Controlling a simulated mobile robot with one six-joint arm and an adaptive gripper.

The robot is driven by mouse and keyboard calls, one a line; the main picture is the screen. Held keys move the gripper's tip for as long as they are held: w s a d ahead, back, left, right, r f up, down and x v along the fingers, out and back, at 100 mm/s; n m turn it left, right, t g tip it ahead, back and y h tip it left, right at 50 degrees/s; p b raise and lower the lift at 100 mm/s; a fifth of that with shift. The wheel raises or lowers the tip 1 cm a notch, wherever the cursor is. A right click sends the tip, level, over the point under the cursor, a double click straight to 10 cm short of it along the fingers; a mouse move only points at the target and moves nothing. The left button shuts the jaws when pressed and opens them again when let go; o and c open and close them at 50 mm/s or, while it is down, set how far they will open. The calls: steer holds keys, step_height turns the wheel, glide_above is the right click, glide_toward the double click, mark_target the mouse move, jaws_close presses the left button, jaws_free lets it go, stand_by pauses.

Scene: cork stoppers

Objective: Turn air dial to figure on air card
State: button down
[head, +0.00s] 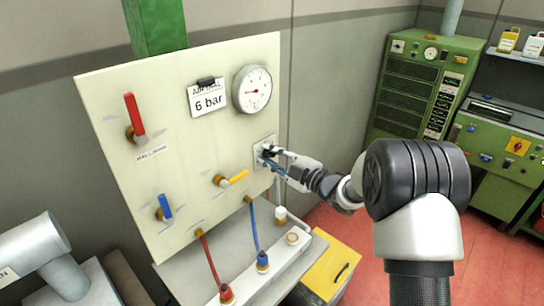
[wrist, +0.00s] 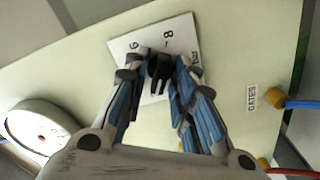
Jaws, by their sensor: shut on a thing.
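The air card (head: 208,98) is clipped to the cream panel and reads "6 bar". The air dial is a black knob (wrist: 160,70) on a white square plate (wrist: 180,32); the plate also shows at the panel's right edge in the head view (head: 259,160). Figures that look like 6 and 8 show on the plate. My gripper (head: 268,153) is at the dial, with its blue-padded fingers shut on the knob from both sides. It also shows in the wrist view (wrist: 159,66). The knob's pointing mark and part of the scale are hidden by the fingers.
A round gauge (head: 252,90) sits above the dial. A red lever (head: 134,115), a blue lever (head: 165,206) and a yellow lever (head: 236,179) stick out of the panel. Red and blue hoses run below.

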steer(key=m+p, duration=0.2)
steer(key=m, duration=0.4)
steer(key=shift+r, duration=0.1)
steer(key=m+p, duration=0.3)
steer(key=m, duration=0.3)
steer(key=shift+w+d, duration=0.1)
steer(key=m+p, duration=0.2)
steer(key=m, duration=0.3)
steer(key=shift+w+m, duration=0.1)
steer(key=shift+m, duration=0.3)
steer(key=m+p, duration=0.3)
steer(key=m, duration=0.2)
steer(key=shift+d+m, duration=0.1)
steer(key=shift+m, duration=0.2)
steer(key=c, duration=1.6)
jaws_free()
steer(key=shift+c, duration=0.2)
